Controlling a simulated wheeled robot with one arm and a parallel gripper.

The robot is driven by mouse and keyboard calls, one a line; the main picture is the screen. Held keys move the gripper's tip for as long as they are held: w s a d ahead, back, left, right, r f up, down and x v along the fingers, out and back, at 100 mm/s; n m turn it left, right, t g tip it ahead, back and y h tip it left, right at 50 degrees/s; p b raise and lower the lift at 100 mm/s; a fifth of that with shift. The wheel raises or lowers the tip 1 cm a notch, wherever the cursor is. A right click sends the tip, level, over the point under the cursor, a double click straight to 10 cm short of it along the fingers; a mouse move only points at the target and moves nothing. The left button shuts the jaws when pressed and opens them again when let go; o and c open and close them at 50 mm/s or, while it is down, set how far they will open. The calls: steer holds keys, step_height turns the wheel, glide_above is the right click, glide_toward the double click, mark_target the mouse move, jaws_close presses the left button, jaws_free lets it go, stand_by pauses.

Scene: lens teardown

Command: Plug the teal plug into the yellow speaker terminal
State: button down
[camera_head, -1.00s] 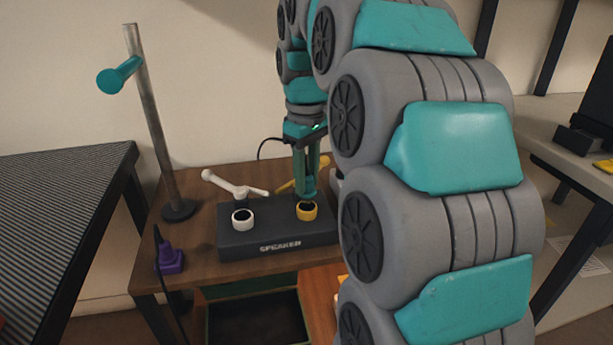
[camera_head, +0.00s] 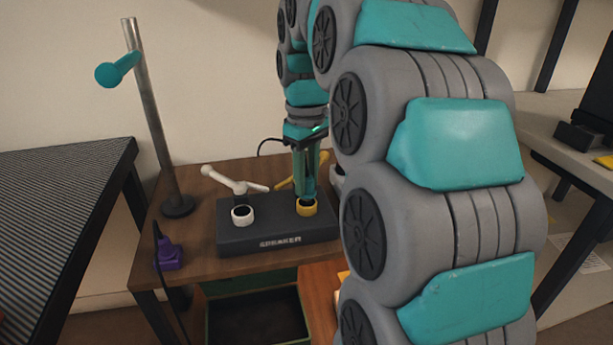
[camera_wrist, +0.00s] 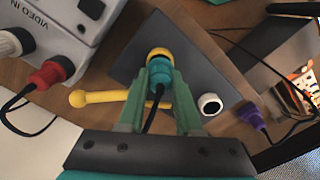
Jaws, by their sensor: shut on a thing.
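My gripper (camera_wrist: 163,88) is shut on the teal plug (camera_wrist: 158,84), whose black cable runs back between the fingers. In the wrist view the plug's front end overlaps the yellow speaker terminal (camera_wrist: 160,54). In the head view my gripper (camera_head: 308,186) points down over the yellow terminal (camera_head: 306,209), on the right of the dark speaker box (camera_head: 270,228). The fingers mostly hide the plug there. I cannot tell whether its tip is inside the terminal or just above it.
A white terminal (camera_head: 242,216) sits on the speaker's left, with a white lever (camera_head: 234,182) behind it. A purple plug (camera_head: 169,255) is at the table's left edge. A metal post (camera_head: 153,125) stands behind. A pale "VIDEO IN" box (camera_wrist: 65,25) with a red plug (camera_wrist: 52,72) is nearby.

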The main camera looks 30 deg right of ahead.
steer(key=shift+f+b, duration=0.35)
steer(key=shift+f, duration=0.65)
stand_by(0.5)
steer(key=c, duration=0.5)
jaws_free()
step_height(320, 180, up, 7)
steer(key=shift+w, duration=0.1)
steer(key=shift+r, duration=0.35)
